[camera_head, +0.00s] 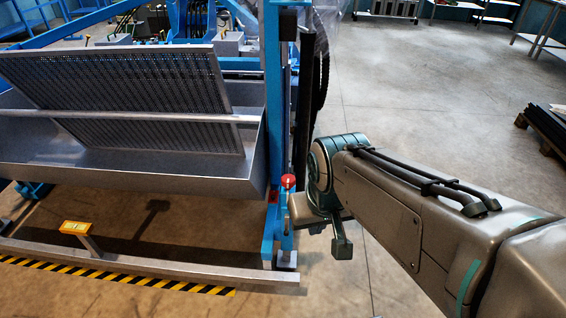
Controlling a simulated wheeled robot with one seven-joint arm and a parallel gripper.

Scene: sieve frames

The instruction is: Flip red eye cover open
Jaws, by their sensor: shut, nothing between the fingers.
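A small rounded red piece (288,181) sits on the blue upright post at the right end of the machine. A smaller flat red piece (273,196) is just left of and below it on the same post. I cannot tell which of the two is the red eye cover, nor whether the cover is open or shut. My gripper (291,222) reaches in from the right, close to the post and just below the rounded red piece. It is shut and empty. Its fingertips are small in view, and I cannot tell whether they touch the post.
A grey trough (130,170) with a tilted perforated sieve frame (125,85) fills the left. A grey floor beam (150,265) with yellow-black striping and a yellow-topped pedal (76,227) lie below. A dark stack (548,128) stands far right. The floor behind my arm is clear.

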